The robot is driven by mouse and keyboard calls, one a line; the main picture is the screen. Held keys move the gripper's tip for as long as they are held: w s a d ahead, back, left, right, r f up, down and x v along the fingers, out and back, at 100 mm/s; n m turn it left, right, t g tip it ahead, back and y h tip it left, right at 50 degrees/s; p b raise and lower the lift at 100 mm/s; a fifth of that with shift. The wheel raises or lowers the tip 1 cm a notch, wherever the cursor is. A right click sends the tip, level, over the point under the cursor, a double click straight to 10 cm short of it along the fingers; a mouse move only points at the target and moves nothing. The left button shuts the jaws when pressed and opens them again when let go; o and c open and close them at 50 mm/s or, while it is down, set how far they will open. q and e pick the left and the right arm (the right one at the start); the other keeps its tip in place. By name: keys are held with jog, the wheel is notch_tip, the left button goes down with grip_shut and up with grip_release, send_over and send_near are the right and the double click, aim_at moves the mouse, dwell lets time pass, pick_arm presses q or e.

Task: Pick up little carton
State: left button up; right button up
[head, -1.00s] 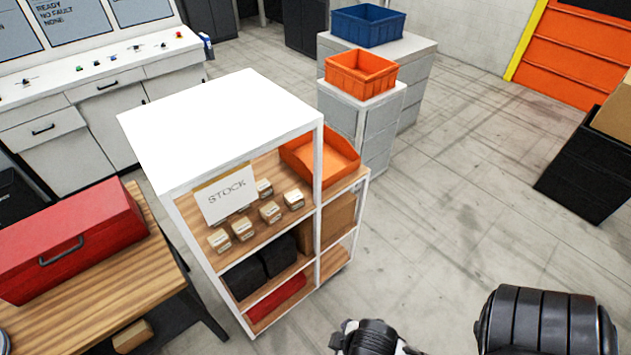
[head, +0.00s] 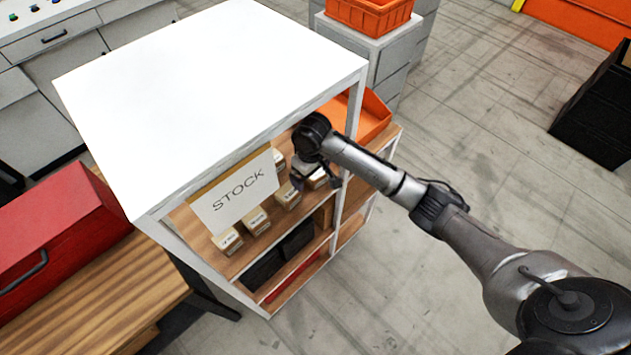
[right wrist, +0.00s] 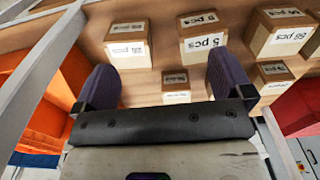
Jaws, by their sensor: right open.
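Several small brown cartons with white labels stand on the upper shelf, among them a front-left carton (head: 228,241), its neighbour (head: 257,221) and another (head: 287,195). My right gripper (head: 316,176) is at the front of this shelf, over its right-hand cartons, and hides part of them. In the right wrist view my right gripper (right wrist: 162,80) is open, with nothing held. Beyond its fingers are a "5 pcs" carton (right wrist: 203,45) and an "88 pcs" carton (right wrist: 127,50). A smaller-looking carton (right wrist: 175,80) shows between the fingers. My left gripper is out of view.
An orange bin (head: 375,115) lies to the right. A red toolbox (head: 60,240) sits on the wooden table (head: 110,295) at left.

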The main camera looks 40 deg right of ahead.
notch_tip(320, 180, up, 3)
jog(key=m+b, duration=0.1)
send_over(315, 175)
jog(key=w+d, duration=0.1)
notch_tip(315, 175, down, 13)
jog(key=shift+w+d+f+p, duration=0.1)
jog(key=shift+w+p, duration=0.05)
jog(key=shift+p, duration=0.2)
dwell(0.3)
jog(key=c, duration=1.1)
